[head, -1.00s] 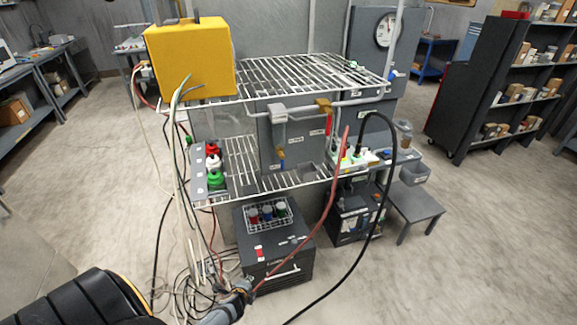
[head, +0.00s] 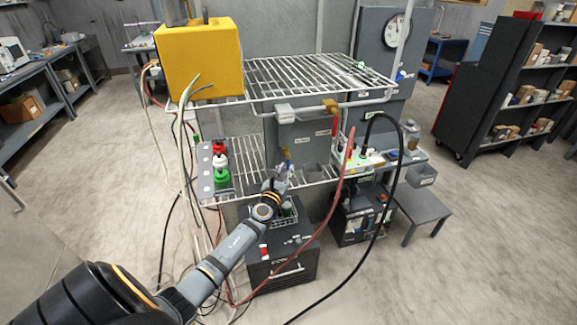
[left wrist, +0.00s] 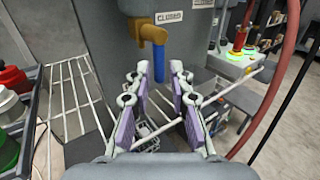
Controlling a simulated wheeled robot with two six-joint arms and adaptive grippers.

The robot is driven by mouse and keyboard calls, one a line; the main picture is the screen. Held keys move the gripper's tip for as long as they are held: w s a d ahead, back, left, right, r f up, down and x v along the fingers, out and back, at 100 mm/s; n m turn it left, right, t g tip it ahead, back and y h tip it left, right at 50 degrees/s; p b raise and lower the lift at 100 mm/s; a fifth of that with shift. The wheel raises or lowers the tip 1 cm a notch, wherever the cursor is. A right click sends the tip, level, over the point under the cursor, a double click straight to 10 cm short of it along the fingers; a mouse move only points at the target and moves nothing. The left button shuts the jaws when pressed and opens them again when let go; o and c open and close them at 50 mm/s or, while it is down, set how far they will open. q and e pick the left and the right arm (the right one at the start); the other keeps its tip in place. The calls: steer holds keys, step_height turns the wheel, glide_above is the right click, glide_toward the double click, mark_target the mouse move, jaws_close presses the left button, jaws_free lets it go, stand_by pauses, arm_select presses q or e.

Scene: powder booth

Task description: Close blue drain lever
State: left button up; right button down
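A label reading "CLOSED" (left wrist: 168,17) is beside the valve. In the head view the lever (head: 285,155) is small, just above my left gripper (head: 281,177). In the left wrist view my left gripper (left wrist: 160,85) is open, its two purple-padded fingers apart. The lever shows between and beyond the fingertips; I cannot tell if it is within their reach. My right gripper is not in view.
Wire shelves (head: 310,77) frame the panel above and below. Red, white and green bottles (head: 220,163) stand left. A red hose (head: 338,190) and black cable (head: 395,170) hang at the right. A basket (head: 288,215) sits on a dark box underneath.

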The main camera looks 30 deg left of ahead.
mark_target(288, 166)
arm_select(q)
steer(key=x, duration=0.3)
steer(key=shift+w+a+f+b, duration=0.15)
steer(key=shift+w+b, duration=0.15)
steer(key=shift+w, duration=0.1)
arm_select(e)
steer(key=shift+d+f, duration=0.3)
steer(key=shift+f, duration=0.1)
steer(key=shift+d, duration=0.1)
arm_select(q)
steer(key=shift+c, duration=0.4)
